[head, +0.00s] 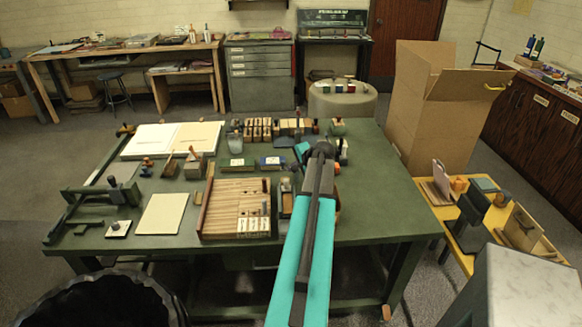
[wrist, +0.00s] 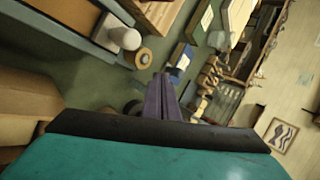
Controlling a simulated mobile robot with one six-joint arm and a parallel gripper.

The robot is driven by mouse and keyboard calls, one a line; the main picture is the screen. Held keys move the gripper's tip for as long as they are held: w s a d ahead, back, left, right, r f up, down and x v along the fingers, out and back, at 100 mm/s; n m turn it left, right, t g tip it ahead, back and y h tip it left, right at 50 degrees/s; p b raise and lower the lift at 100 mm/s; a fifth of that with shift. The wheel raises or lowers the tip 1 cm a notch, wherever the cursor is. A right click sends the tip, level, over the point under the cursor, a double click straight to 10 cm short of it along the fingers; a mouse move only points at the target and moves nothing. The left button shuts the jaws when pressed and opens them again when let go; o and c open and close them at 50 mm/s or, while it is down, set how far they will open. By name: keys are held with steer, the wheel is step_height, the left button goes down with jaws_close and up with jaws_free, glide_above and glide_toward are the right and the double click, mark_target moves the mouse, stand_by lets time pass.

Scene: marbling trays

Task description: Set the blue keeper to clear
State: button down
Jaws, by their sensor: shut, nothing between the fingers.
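A small blue block with a pale label (head: 272,162) lies on the green table, beside a similar green one (head: 237,163); I take it for the blue keeper, but its setting is too small to read. In the wrist view a blue piece (wrist: 181,60) shows just beyond the fingertips; it looks like the same block. My gripper (wrist: 163,78) is shut and empty, with its narrow fingers together. In the head view my arm reaches over the table and its dark end hides the fingers, to the right of the blue block. I see no contact with the block.
A slatted wooden tray (head: 207,232) stands in front of the blocks. A row of stamp-like wooden blocks (head: 262,130) is behind them. In the wrist view a white knob (wrist: 124,38) and a round wooden piece (wrist: 143,57) are close by. The table's right side (head: 375,190) is clear.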

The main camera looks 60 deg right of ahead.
steer(key=b+v, duration=0.2)
steer(key=v, duration=0.9)
steer(key=shift+s+a+f+b, duration=0.15)
steer(key=shift+a+f+b, duration=0.05)
steer(key=shift+f+b, duration=0.15)
steer(key=shift+r, duration=0.1)
